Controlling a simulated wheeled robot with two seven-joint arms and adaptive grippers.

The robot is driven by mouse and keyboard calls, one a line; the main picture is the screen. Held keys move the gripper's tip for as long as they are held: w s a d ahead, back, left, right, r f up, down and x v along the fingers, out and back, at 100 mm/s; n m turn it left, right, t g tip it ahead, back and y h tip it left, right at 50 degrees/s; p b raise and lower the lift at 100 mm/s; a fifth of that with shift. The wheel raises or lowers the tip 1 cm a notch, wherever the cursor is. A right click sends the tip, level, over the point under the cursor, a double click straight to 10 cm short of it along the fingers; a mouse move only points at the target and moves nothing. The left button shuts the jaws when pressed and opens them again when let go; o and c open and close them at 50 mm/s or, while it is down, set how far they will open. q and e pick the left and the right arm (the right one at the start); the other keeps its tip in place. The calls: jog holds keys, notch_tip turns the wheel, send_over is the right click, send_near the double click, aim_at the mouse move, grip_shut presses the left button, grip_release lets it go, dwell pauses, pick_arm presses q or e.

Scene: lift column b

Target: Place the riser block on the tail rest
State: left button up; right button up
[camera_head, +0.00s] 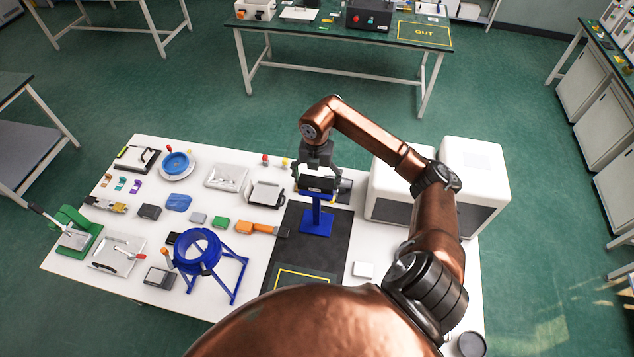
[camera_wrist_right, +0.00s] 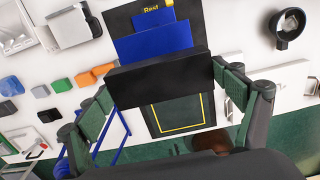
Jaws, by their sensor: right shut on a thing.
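My right gripper (camera_head: 318,168) is shut on a dark, flat block, which I take for the riser block (camera_head: 320,184). In the right wrist view the riser block (camera_wrist_right: 160,78) spans between the two green-padded fingers (camera_wrist_right: 165,92). The blue tail rest (camera_head: 317,222) stands upright on a black mat, with its base on the mat and its upper part under the block. In the wrist view the blue rest (camera_wrist_right: 158,42) shows beyond the block, near the word "Rest". My left gripper is not in view.
A white boxy machine (camera_head: 480,170) stands right of the mat (camera_head: 285,258). A blue ring stand (camera_head: 200,250), an orange-handled tool (camera_head: 255,228) and several small blocks and trays lie left. A small white block (camera_head: 363,270) lies right of the mat's front.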

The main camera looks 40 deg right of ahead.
aim_at(317, 180)
jog(key=shift+w+d+f, duration=0.35)
jog(key=shift+w+f, duration=0.05)
jog(key=shift+f, duration=0.2)
jog(key=shift+w+d+f, duration=0.35)
jog(key=shift+f, duration=0.2)
notch_tip(317, 180, down, 3)
jog(key=shift+w+d+r+p, duration=0.1)
jog(key=shift+w+d+p, duration=0.05)
jog(key=shift+p, duration=0.9)
jog(key=shift+f, duration=0.4)
jog(key=shift+f, duration=0.1)
jog(key=o, duration=1.4)
jog(key=shift+c, duration=0.2)
